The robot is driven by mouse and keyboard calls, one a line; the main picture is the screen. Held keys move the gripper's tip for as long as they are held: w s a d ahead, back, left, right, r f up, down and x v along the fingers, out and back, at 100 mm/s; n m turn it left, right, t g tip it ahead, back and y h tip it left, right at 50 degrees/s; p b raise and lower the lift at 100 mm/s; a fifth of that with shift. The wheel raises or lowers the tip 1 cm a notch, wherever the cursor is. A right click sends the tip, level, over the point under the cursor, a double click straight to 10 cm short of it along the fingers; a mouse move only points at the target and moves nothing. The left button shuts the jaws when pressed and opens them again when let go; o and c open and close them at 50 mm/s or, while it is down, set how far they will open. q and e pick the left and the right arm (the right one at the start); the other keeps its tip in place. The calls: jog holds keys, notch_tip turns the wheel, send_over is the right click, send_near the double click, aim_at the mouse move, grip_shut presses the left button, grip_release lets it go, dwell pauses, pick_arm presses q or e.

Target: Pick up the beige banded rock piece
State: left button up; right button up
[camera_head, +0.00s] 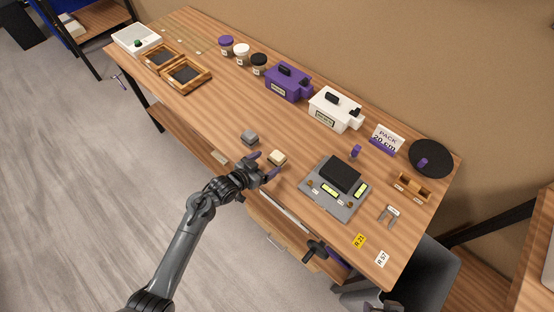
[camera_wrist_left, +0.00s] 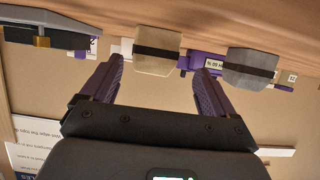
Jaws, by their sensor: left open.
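The beige banded rock piece (camera_head: 277,158) lies on the wooden table near its front edge. A dark band crosses it in the left wrist view (camera_wrist_left: 157,62). My left gripper (camera_head: 265,166) is open and empty, with its purple fingers just short of the rock on its front side. In the left wrist view, the gap between the fingertips (camera_wrist_left: 161,72) lines up with the beige rock. A grey banded rock piece (camera_head: 250,137) lies to the left of the beige one, apart from it. Dark and purple parts at the front edge may be my right gripper; its jaws are unclear.
A grey platform with a black block (camera_head: 341,174) stands right of the beige rock. The purple box (camera_head: 288,83) and white box (camera_head: 333,110) stand behind. The grey rock (camera_wrist_left: 249,75) is close beside the left gripper's path. The table left of the rocks is clear.

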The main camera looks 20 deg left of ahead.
aim_at(273, 160)
pick_arm(q)
jog(key=shift+d+x, duration=0.15)
jog(key=shift+x, duration=1)
jog(key=shift+d+x, duration=0.2)
jog(key=shift+x, duration=1)
jog(key=shift+w+d+f, duration=0.2)
jog(key=shift+w+f, duration=0.05)
jog(key=shift+w, duration=0.15)
jog(key=shift+r, duration=0.1)
jog(key=c, duration=1.3)
jog(key=shift+o, duration=0.2)
